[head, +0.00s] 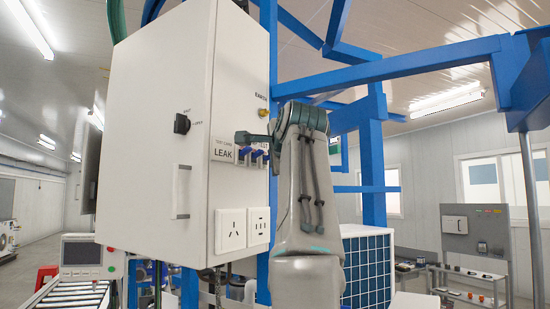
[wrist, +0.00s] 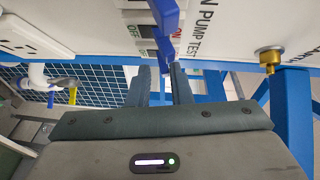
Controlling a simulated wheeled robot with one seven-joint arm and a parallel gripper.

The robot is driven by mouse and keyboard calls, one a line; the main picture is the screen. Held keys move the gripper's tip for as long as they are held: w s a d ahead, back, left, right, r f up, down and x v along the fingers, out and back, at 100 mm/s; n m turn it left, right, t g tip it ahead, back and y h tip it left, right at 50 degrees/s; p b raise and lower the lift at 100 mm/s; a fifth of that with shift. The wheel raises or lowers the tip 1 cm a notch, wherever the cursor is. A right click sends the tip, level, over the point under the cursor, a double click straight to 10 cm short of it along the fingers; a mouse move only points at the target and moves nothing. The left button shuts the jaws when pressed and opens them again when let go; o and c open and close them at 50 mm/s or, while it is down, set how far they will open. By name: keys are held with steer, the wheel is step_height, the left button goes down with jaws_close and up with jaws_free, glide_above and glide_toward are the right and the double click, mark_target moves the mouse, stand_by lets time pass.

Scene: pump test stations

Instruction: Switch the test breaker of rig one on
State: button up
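The white cabinet (head: 170,80) carries a row of breakers with blue levers (head: 247,153) beside a label reading LEAK; my arm hides the right part of the row. In the wrist view, the blue levers (wrist: 167,12) stand out from the panel beside a PUMP TEST label (wrist: 205,38), with red ON lettering close by. My gripper (wrist: 160,74) is open, its two fingers apart and nothing held between them. The fingertips are just below the nearest blue lever (wrist: 164,45); I cannot tell whether they touch it. No rig number is readable.
A rotary switch (head: 182,124), a door handle (head: 181,192) and sockets (head: 231,228) stand out from the cabinet. A brass earth stud (wrist: 268,58) sits beside the PUMP TEST label. Blue frame beams (head: 372,160) stand behind and right of my arm.

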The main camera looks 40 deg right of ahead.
steer(key=b+v, duration=0.2)
steer(key=v, duration=1.1)
steer(key=shift+s, duration=0.35)
steer(key=shift+a, duration=0.1)
steer(key=w+a+f+n+g+y+b, duration=0.1)
steer(key=w+a+f+n+g+y, duration=0.15)
steer(key=f, duration=0.85)
steer(key=w+a+f+n+g+y+b, duration=0.15)
steer(key=a+f+n, duration=0.25)
steer(key=f, duration=0.6)
steer(key=w+a+f+n+g+y, duration=0.1)
steer(key=w+a+f+n+y, duration=0.2)
steer(key=f, duration=0.8)
steer(key=s+a+f+n+g, duration=0.2)
steer(key=s+a+f+n, duration=0.2)
steer(key=f, duration=0.7)
steer(key=s+a+f+n+g+b, duration=0.1)
steer(key=s+a+f+n, duration=0.3)
steer(key=f, duration=0.7)
steer(key=s+a+f+n+g, duration=0.3)
steer(key=s+a+f+n, duration=0.1)
steer(key=f, duration=0.7)
steer(key=shift+s+a+f+b, duration=0.25)
steer(key=shift+s+a+b, duration=0.25)
steer(key=shift+s, duration=0.4)
